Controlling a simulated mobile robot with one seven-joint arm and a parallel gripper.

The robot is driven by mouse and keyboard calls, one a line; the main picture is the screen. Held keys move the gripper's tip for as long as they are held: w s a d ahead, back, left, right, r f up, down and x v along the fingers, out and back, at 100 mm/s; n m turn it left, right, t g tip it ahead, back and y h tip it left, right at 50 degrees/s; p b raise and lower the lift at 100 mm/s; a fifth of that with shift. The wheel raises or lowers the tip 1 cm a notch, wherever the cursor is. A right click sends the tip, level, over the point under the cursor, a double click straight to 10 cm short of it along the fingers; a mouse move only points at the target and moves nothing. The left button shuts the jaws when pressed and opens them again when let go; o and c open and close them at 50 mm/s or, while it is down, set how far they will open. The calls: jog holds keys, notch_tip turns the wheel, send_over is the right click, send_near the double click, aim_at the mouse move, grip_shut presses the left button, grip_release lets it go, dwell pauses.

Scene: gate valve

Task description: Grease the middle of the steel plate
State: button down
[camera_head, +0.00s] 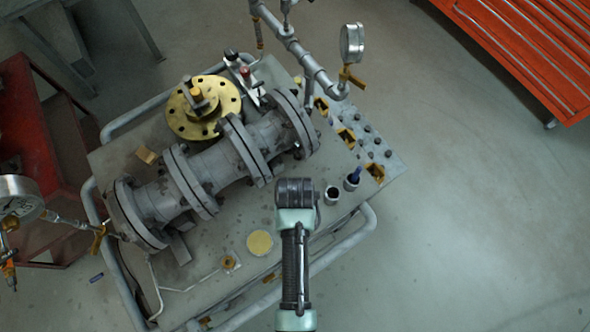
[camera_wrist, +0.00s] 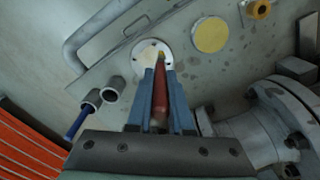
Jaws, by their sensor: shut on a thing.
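My gripper (camera_wrist: 160,72) is shut on a red-brown handled tool (camera_wrist: 160,98), perhaps a brush, with a yellowish tip. The tip points at a pale round plate (camera_wrist: 143,55) with small dark holes, likely the steel plate, and overlaps it in the wrist view. I cannot tell whether the tip touches it. No grease can be made out on the plate. In the head view my arm hides my fingers, the tool and this plate. A flat yellow disc (camera_wrist: 211,35) lies beside the plate; it also shows in the head view (camera_head: 260,243).
A grey flanged valve body (camera_head: 215,170) and a yellow flange (camera_head: 204,108) occupy the bench. Two small dark cups (camera_head: 332,194) stand nearby, one with a blue item (camera_head: 352,178). Pipes with a gauge (camera_head: 352,43) rise behind. A railing (camera_head: 345,240) runs along the bench edge.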

jog(key=shift+r+p, duration=1)
jog(key=shift+r, duration=0.45)
